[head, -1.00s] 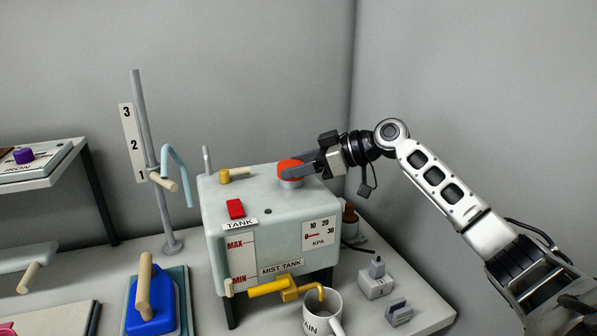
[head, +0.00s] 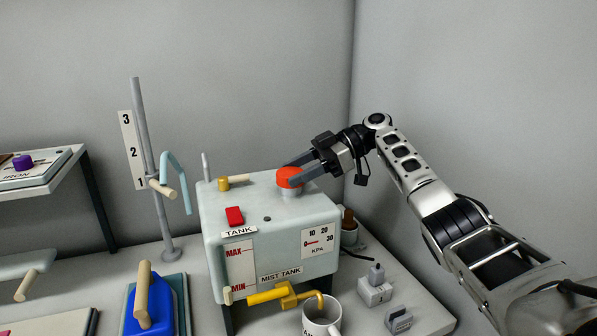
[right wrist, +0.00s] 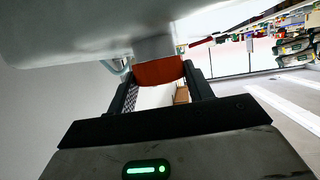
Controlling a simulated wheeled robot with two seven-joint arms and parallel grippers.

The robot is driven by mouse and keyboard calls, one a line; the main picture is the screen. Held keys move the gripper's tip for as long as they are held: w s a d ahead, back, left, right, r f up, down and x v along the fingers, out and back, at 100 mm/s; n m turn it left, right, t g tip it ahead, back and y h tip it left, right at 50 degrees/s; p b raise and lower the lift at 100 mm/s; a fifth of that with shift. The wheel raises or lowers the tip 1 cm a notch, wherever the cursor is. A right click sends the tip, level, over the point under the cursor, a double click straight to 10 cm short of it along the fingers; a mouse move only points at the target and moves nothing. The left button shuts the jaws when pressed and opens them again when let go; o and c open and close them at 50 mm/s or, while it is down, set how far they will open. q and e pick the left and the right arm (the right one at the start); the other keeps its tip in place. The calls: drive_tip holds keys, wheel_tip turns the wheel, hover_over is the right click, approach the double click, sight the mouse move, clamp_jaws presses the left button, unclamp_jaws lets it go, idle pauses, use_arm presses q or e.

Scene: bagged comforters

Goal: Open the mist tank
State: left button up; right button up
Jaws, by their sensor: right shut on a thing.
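The mist tank (head: 270,215) is a pale grey-green box with a TANK label, a level scale and a KPA gauge on its front. Its round orange-red cap (head: 286,177) sits on a short grey neck (head: 291,193) on top. My right gripper (head: 294,174) is shut on the cap, reaching in from the right with one finger on each side. In the right wrist view the cap (right wrist: 158,71) lies between both fingers, against the neck (right wrist: 155,45). Whether the cap is loose cannot be told. My left gripper is not in view.
A red switch (head: 235,215) and a small yellow valve (head: 224,183) are on the tank top. A yellow drain tap (head: 270,294) hangs over a white mug (head: 320,318). A grey post (head: 148,150) stands left. A brown bottle (head: 349,219) is close behind on the right.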

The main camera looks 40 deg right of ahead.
drive_tip(key=shift+f+n+g, duration=0.2)
drive_tip(key=shift+n+g, duration=0.1)
drive_tip(key=o, duration=1.1)
drive_tip(key=shift+c, duration=0.2)
drive_tip(key=shift+r, duration=0.1)
drive_tip(key=shift+o, duration=0.3)
